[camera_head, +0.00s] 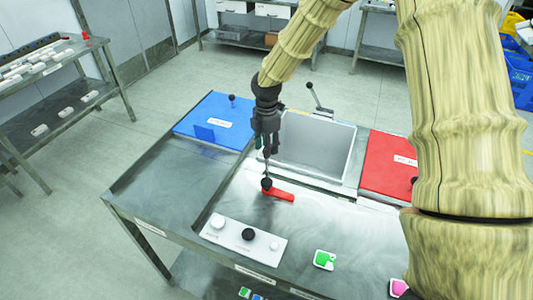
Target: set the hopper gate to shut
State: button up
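A short red lever (281,194) lies on the sloped grey panel, pointing to the right and slightly toward the front. A dark round knob (266,184) is at its left end. My gripper (267,168) points down right above this knob. Its fingers look close together, but I cannot tell whether they touch or hold the knob. A second lever with a black ball (311,88) stands tilted at the back edge of the grey recessed bin (315,145). No label that I can read shows which part is the hopper gate.
A blue lid (190,122) is left of the bin and a red lid (388,165) right of it. A white control strip (248,239) with knobs and a green block (324,260) sit in front. My arm hides the right side.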

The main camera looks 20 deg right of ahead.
notch_tip(320, 180, up, 7)
jog(key=shift+f, duration=0.1)
dwell(0.7)
